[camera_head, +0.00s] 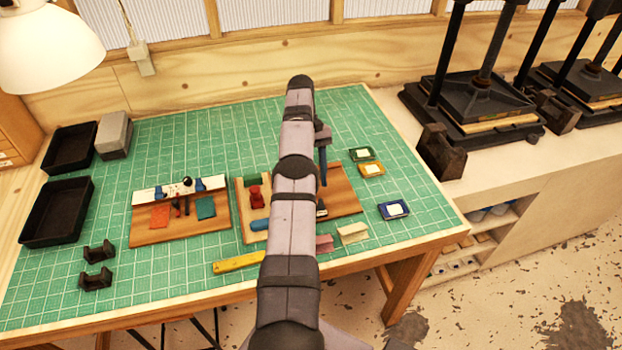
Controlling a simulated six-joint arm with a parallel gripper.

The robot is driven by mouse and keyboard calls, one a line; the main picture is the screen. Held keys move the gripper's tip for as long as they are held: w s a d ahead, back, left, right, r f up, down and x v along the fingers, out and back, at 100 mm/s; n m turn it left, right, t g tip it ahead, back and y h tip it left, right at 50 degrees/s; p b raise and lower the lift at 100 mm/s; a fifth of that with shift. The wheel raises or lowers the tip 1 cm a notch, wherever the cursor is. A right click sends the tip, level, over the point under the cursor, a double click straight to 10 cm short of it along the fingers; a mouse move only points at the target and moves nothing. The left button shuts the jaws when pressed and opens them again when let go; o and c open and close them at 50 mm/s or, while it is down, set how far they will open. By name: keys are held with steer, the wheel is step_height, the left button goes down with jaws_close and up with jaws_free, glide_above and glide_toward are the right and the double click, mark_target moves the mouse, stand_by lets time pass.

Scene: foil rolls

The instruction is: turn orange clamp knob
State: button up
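I cannot make out a clearly orange clamp knob; it may be hidden behind my arm. A wooden board (345,193) lies on the green mat, with my arm covering its middle. A red knob-like piece (255,197) stands on the board's left part, near a green block (258,184). My gripper (323,180) points down over the board, just right of my arm. Its fingers are small and partly hidden, so I cannot tell whether they are open or touch anything.
A second board (180,236) with orange and teal pieces lies left. Black trays (57,212), a grey box (114,135) and dark brackets (97,278) are at far left. Small coloured trays (393,209) lie right. A yellow bar (239,262) lies in front. Free mat (200,130) shows behind.

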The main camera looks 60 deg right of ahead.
steer(key=shift+r+p, duration=0.85)
steer(key=shift+r, duration=0.6)
steer(key=w+a+r+n+h+b, duration=0.25)
steer(key=w+a+r+b, duration=0.35)
steer(key=b, duration=0.7)
steer(key=s+f+n+g+h, duration=0.1)
steer(key=s+f+n+h, duration=0.1)
steer(key=s+f+n, duration=0.45)
steer(key=d+f+n, duration=0.1)
steer(key=n, duration=0.2)
steer(key=w+d+f+n+h, duration=0.1)
steer(key=n, duration=0.2)
steer(key=w+d+f+n+t, duration=0.1)
steer(key=n, duration=0.2)
steer(key=shift+w+h+b, duration=0.25)
steer(key=shift+h+b, duration=0.05)
steer(key=shift+h, duration=0.05)
